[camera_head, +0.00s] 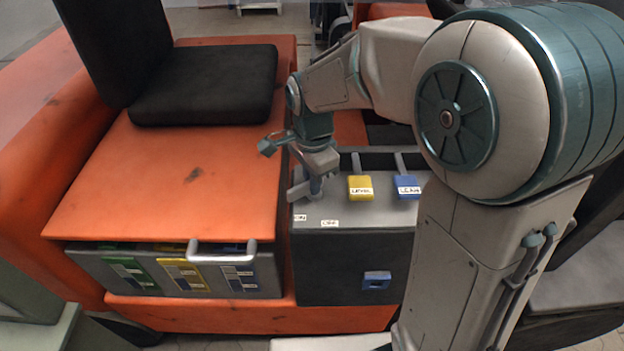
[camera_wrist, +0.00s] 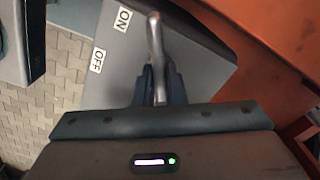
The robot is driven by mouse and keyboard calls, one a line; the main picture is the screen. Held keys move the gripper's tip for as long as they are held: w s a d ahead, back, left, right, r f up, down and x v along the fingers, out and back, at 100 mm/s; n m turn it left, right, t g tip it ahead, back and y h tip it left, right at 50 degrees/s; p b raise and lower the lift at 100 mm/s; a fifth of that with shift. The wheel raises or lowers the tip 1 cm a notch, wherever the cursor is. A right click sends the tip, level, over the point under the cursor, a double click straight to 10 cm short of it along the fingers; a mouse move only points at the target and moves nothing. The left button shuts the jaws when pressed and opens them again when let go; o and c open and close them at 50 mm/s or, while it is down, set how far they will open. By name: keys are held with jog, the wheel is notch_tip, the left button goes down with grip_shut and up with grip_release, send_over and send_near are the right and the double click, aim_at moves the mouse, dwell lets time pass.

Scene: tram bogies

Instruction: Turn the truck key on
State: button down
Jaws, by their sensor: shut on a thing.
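The truck key (camera_wrist: 154,38) is a grey metal lever on the grey console (camera_head: 358,231). My gripper (camera_wrist: 158,82) is shut on the key, with one finger on each side of it. In the wrist view the key's far end sticks out past the fingers, beside the ON label (camera_wrist: 124,18). The OFF label (camera_wrist: 97,60) is lower left of it. In the head view my gripper (camera_head: 314,186) is low over the console's left end, behind the ON label (camera_head: 300,217) and OFF label (camera_head: 329,223). The key's pivot is hidden.
A yellow lever (camera_head: 360,187) and a blue lever (camera_head: 406,186) stand right of my gripper on the console. An orange truck body (camera_head: 170,185) with a black seat (camera_head: 205,85) lies to the left. A panel with a grey handle (camera_head: 222,243) is below it.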

jog(key=shift+m, duration=0.3)
jog(key=c, duration=1.5)
grip_release()
jog(key=shift+r, duration=0.1)
notch_tip(320, 180, up, 14)
jog(key=shift+f, duration=0.15)
jog(key=s+d+f+n+t, duration=0.1)
jog(key=s+d+f+n, duration=0.2)
jog(key=s+d+n, duration=0.1)
jog(key=s+d+f+n+t, duration=0.1)
jog(key=s+d+f+n, duration=0.2)
jog(key=s+d+n, duration=0.1)
jog(key=s+d+f+n+t, duration=0.1)
jog(key=s+d+f+n, duration=0.2)
jog(key=s+d+n, duration=0.1)
jog(key=shift+s+d+n, duration=0.25)
jog(key=shift+s+n, duration=0.05)
jog(key=shift+s, duration=0.5)
